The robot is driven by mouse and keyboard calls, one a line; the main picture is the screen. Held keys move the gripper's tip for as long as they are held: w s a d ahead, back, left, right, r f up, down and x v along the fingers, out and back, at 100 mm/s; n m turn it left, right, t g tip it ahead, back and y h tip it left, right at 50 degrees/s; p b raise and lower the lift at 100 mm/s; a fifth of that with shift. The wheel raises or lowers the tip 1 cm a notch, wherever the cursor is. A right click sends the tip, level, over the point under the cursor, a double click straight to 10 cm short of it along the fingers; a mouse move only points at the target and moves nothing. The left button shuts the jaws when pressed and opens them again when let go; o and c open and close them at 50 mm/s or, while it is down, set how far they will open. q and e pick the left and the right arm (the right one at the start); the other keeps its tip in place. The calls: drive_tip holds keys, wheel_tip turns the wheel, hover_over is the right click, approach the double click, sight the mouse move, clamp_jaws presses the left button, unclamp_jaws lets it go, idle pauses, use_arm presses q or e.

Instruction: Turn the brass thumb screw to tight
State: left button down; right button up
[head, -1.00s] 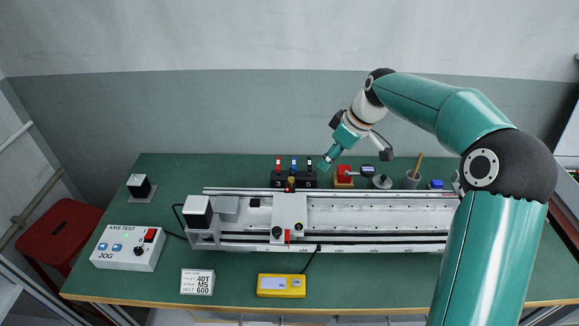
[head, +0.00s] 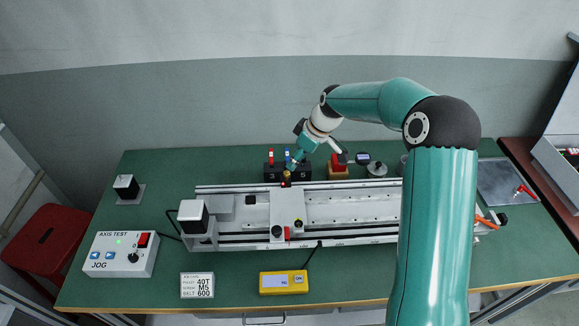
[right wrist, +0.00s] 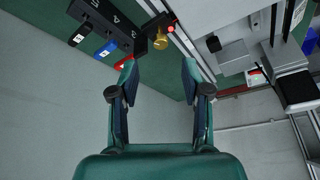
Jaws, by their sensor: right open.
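The brass thumb screw (head: 287,176) stands at the back edge of the gantry rail, by the carriage plate (head: 288,209). In the right wrist view the brass screw (right wrist: 160,43) shows as a round knob beyond the fingertips, roughly between them. My right gripper (head: 292,166) is just behind and above the screw in the head view. Its two fingers (right wrist: 158,75) are spread with nothing between them, apart from the screw. A small red part (right wrist: 171,27) shows beside the knob. My left gripper is not in view.
A black rack (head: 271,173) with coloured handles stands behind the rail, close to my right gripper. A red-topped block (head: 338,166) and a dial gauge (head: 376,169) are to its right. The jog box (head: 123,254) and yellow meter (head: 283,282) lie towards the front.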

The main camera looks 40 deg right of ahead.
sight(288, 173)
drive_tip(key=p+x, duration=0.1)
drive_tip(key=x, duration=0.6)
drive_tip(key=shift+s, duration=0.1)
